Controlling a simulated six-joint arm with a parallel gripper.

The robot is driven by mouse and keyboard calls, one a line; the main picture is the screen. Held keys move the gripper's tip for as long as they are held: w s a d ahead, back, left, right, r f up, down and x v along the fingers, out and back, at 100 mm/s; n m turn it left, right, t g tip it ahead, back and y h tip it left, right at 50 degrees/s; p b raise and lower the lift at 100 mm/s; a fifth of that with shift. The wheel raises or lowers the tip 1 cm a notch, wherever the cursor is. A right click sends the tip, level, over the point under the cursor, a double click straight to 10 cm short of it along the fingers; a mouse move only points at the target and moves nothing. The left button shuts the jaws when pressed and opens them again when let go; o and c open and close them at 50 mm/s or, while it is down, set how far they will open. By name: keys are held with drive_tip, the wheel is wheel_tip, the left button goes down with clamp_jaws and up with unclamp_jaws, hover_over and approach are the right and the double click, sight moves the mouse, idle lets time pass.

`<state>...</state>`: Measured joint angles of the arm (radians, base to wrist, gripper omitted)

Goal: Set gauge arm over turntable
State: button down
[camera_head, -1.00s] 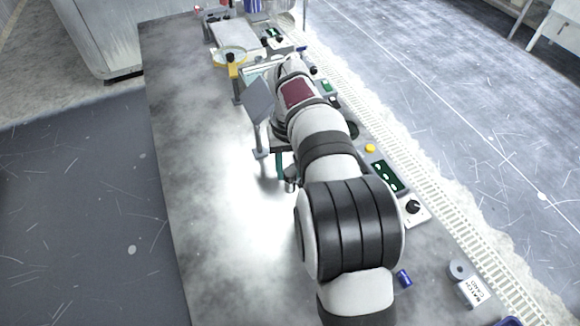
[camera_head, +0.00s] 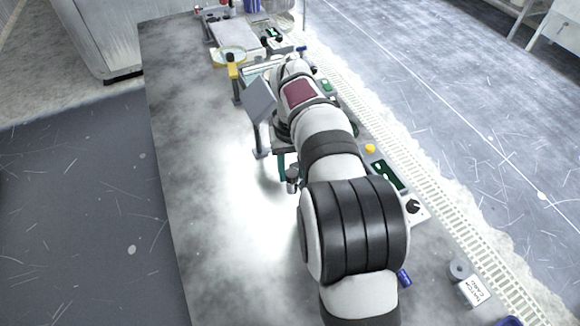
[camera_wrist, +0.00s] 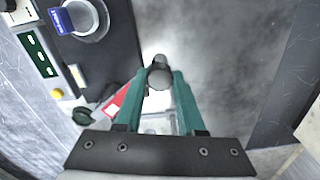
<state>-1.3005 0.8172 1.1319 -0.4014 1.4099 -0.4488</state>
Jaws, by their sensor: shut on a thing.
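My gripper (camera_wrist: 160,78) has two teal fingers. In the wrist view they are shut on a grey round-ended piece (camera_wrist: 159,76), which looks like the grip end of the gauge arm. In the head view this grey piece (camera_head: 292,181) shows just below my gripper (camera_head: 286,168), at the left side of my arm. The rest of the gauge arm is hidden. A grey round part with a blue block on it (camera_wrist: 80,18), perhaps the turntable, sits on a dark base in the wrist view, up and left of the fingers. My arm mostly hides that area in the head view.
A control panel (camera_head: 388,178) with a yellow button lies right of my arm. A tilted grey plate on a post (camera_head: 259,100) stands close on the left. The bench's left half (camera_head: 215,220) is clear.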

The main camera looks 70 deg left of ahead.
drive_tip(key=shift+w+d+n, duration=0.4)
drive_tip(key=shift+d+n, duration=0.1)
drive_tip(key=shift+d, duration=0.05)
drive_tip(key=w+d+n, duration=0.5)
drive_tip(key=w+n, duration=0.5)
drive_tip(key=w, duration=0.1)
drive_tip(key=shift+w+d+n, duration=0.3)
drive_tip(key=shift+w+n, duration=0.1)
drive_tip(key=c, duration=0.5)
unclamp_jaws()
wheel_tip(320, 180, up, 16)
